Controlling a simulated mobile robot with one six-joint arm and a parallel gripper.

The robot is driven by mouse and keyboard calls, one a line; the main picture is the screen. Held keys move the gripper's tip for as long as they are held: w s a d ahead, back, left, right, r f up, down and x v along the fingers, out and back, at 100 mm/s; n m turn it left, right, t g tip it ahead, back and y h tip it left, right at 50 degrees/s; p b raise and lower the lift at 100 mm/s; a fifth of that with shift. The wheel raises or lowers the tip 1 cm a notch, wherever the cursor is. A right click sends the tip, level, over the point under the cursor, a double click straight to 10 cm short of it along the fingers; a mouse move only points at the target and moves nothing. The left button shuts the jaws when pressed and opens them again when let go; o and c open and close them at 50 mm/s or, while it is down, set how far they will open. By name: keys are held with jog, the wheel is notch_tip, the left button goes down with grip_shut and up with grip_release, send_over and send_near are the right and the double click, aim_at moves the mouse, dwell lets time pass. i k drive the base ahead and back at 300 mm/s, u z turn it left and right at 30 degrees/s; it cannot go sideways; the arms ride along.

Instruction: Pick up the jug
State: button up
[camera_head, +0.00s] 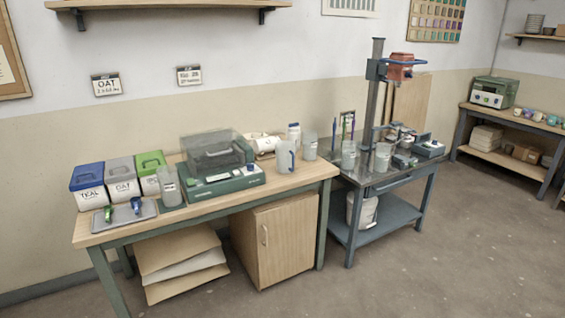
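A clear jug with a blue handle (282,159) stands upright on the wooden bench, to the right of the green scale. It looks empty, though the picture is too small to be sure. Similar clear vessels with labels stand near it: one (310,148) at the bench's right end and one (168,187) at the scale's left. Two more, one (348,157) and another (382,160), stand on the metal table. My gripper and arm are not in view.
The wooden bench (285,189) carries a green scale with a clear cover (230,186), lidded buckets (90,189) and a grey tray (112,223). A mixer stand (374,90) rises from the metal table at the right. The floor in front (430,265) is clear.

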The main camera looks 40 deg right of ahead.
aim_at(285, 151)
jog(key=z, duration=0.05)
jog(key=i, duration=0.95)
